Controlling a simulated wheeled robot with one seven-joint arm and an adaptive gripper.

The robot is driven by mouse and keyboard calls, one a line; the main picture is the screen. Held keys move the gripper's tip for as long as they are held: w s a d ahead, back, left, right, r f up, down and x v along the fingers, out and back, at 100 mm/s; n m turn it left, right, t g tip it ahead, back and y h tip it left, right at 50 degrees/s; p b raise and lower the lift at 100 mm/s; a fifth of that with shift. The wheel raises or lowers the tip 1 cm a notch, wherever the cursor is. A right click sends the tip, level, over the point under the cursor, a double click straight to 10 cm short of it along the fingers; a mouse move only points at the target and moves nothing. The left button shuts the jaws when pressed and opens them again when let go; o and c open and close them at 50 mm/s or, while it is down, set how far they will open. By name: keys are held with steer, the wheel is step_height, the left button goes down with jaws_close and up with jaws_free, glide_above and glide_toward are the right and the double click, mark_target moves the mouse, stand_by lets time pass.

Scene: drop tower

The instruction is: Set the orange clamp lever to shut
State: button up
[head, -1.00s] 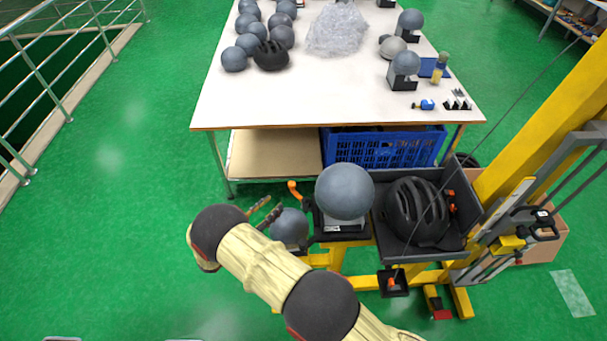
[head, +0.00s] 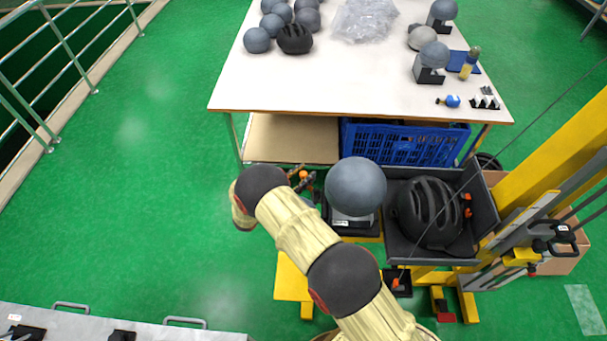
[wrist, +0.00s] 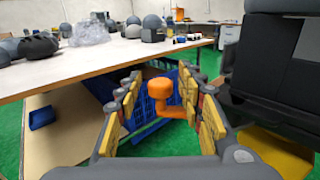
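The orange clamp lever (wrist: 163,98) shows in the wrist view as a rounded knob on a bent arm. It stands between the two yellow-padded fingers of my gripper (wrist: 160,88), which are open, with a gap visible on both sides. In the head view the lever (head: 303,174) is a small orange spot left of the large grey ball (head: 355,186). My gripper (head: 308,186) is there too, mostly hidden behind my arm. The clamp's base is hidden, so the lever's set position is hard to tell.
A black helmet (head: 430,212) lies in a dark tray (head: 485,208) right of the ball, beside the yellow tower post (head: 560,150). A white table (head: 330,88) with a blue crate (head: 400,143) below stands just behind. Green floor is free at left.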

steer(key=c, duration=0.3)
jaws_close()
stand_by(0.6)
